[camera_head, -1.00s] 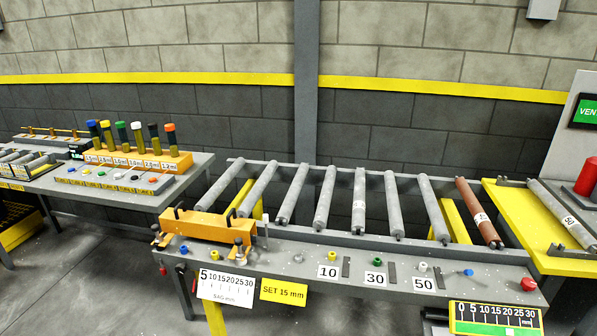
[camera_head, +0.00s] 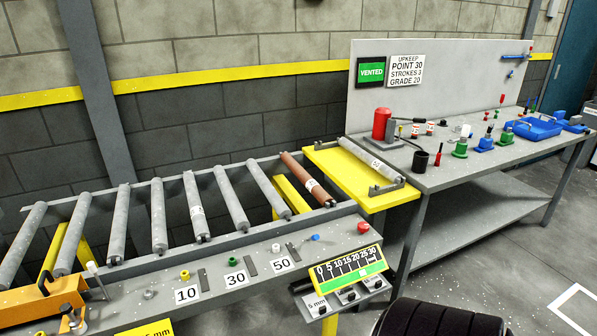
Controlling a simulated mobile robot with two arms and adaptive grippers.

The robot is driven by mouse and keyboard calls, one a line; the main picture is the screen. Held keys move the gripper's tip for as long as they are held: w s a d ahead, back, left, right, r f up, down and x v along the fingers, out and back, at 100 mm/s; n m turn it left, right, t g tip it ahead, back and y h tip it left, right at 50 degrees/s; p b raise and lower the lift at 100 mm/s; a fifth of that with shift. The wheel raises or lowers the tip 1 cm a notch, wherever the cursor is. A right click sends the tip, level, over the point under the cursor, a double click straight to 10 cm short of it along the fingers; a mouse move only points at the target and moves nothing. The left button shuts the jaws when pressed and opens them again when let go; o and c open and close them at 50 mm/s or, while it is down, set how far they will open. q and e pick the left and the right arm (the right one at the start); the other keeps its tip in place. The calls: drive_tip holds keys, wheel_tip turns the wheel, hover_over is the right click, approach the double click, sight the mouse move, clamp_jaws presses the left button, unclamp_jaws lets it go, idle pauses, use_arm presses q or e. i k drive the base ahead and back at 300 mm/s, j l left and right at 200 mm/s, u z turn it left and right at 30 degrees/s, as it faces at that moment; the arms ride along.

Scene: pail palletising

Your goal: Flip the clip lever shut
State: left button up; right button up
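I cannot pick out with certainty which part is the clip lever. An orange bar (camera_head: 28,306) with a black upright handle (camera_head: 43,283) and a small orange clamp (camera_head: 72,318) sits at the lower left, cut by the picture edge. Small green and blue fittings, among them a green one (camera_head: 460,149), stand on the grey bench (camera_head: 440,180) at the right, too small to read any lever on them. Neither of my grippers shows in the head view.
A roller conveyor with grey rollers and one brown roller (camera_head: 308,180) fills the left and middle. A yellow stand (camera_head: 345,175) holds a loose grey roller (camera_head: 371,160). A red cylinder (camera_head: 381,123) and blue tray (camera_head: 537,128) stand on the bench.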

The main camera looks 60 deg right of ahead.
sight(316, 236)
drive_tip(key=i+z, duration=0.1)
drive_tip(key=z, duration=0.25)
drive_tip(key=i+z, duration=0.1)
drive_tip(key=z, duration=0.25)
drive_tip(key=i+z, duration=0.1)
drive_tip(key=z, duration=0.3)
